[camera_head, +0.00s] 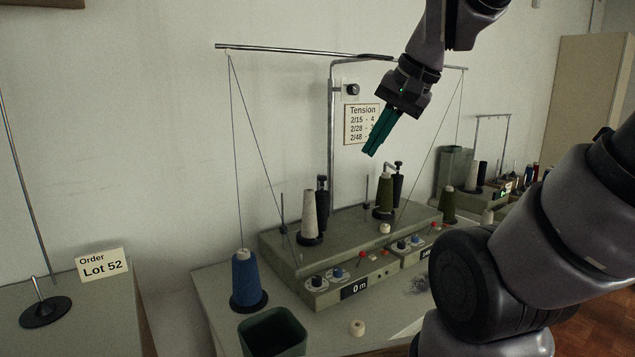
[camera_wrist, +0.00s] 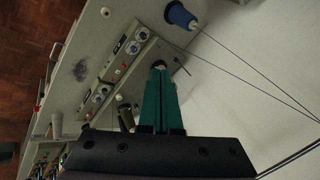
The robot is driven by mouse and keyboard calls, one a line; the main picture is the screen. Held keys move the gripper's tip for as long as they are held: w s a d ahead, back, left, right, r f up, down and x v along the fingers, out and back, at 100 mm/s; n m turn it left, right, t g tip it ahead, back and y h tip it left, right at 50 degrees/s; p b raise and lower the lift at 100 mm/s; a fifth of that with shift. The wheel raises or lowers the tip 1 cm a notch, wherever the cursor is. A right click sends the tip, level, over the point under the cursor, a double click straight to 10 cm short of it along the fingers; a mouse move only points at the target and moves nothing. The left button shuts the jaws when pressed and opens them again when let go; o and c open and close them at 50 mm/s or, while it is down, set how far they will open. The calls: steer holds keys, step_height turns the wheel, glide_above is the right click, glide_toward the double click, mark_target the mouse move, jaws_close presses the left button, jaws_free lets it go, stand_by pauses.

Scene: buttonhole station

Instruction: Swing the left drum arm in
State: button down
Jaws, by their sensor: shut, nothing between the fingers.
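The winder (camera_head: 350,240) stands on the table with two winding stations. At its left station a grey cone (camera_head: 309,215) stands upright on a dark base, with a black upright cylinder (camera_head: 322,192) close behind it. Which of these parts is the left drum arm I cannot tell for sure. At the right station an olive cone (camera_head: 385,195) stands beside another black cylinder (camera_head: 398,186). My gripper (camera_head: 371,152) is shut and empty, pointing down in the air above the winder. In the wrist view its teal fingers (camera_wrist: 159,70) partly hide a pale cone top behind them.
A blue cone (camera_head: 246,278) stands at the table's left, its thread rising to the overhead bar (camera_head: 300,51). A thin metal post (camera_head: 332,130) rises behind the winder. Threads slant down both sides.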

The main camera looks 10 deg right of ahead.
steer(key=w+a+f+m+g+y, duration=0.1)
steer(key=w+a+f+m+y, duration=0.3)
steer(key=w+m, duration=0.5)
steer(key=w+a+f+m+g+y, duration=0.1)
steer(key=w+a+f+m+y, duration=0.1)
steer(key=w+a+m+y, duration=0.65)
steer(key=w+d+f+m+t+h, duration=0.3)
steer(key=w+d+f+m+t, duration=0.4)
steer(key=m, duration=0.5)
steer(key=w+d+f+m+t+h, duration=0.2)
steer(key=w+d+f+m+t, duration=0.4)
steer(key=w+m, duration=0.5)
steer(key=w+a+f+m+g, duration=0.1)
steer(key=w, duration=0.5)
steer(key=shift+w+a+m, duration=0.25)
steer(key=shift+w+m, duration=0.1)
steer(key=shift+w, duration=0.05)
steer(key=shift+d+f, duration=0.1)
